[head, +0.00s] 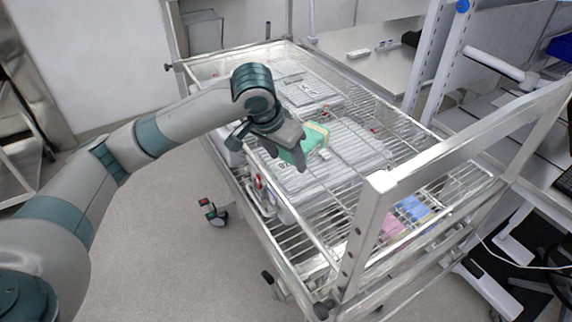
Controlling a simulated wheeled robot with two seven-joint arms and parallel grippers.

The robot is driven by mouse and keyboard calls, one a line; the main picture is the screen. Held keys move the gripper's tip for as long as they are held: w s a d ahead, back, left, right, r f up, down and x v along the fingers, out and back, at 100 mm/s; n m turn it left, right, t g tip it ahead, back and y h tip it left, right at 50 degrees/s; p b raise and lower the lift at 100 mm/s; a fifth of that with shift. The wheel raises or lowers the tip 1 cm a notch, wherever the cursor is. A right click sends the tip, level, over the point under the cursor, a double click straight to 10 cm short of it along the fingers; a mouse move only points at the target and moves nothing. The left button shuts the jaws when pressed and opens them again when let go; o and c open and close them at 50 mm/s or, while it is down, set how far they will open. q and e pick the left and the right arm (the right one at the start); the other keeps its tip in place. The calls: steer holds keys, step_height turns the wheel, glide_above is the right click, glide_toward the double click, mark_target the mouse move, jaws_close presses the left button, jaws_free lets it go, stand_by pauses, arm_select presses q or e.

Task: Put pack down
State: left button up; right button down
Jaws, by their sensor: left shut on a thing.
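My left gripper (291,158) reaches in from the left over the wire cart and is shut on a green and yellowish pack (315,137). Part of the pack is hidden by the gripper. The pack is over the grey-white trays in the cart; I cannot tell whether it touches them. My right gripper is not in view.
The metal wire cart (440,184) has raised rails and a post (366,232) at its near right. Pink (391,227) and blue (412,208) items show through its wires. A bench (375,66) with small items stands behind.

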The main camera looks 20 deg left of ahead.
arm_select(q)
steer(key=shift+f+p, duration=0.45)
steer(key=shift+f, duration=0.05)
step_height(320, 180, down, 2)
steer(key=shift+f+p, duration=0.1)
steer(key=shift+p, duration=0.5)
steer(key=shift+f, duration=0.4)
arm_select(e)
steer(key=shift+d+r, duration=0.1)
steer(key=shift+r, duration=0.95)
arm_select(q)
steer(key=o, duration=1.3)
steer(key=shift+f, duration=0.1)
steer(key=shift+o, duration=0.2)
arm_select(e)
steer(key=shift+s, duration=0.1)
arm_select(q)
steer(key=shift+r, duration=0.2)
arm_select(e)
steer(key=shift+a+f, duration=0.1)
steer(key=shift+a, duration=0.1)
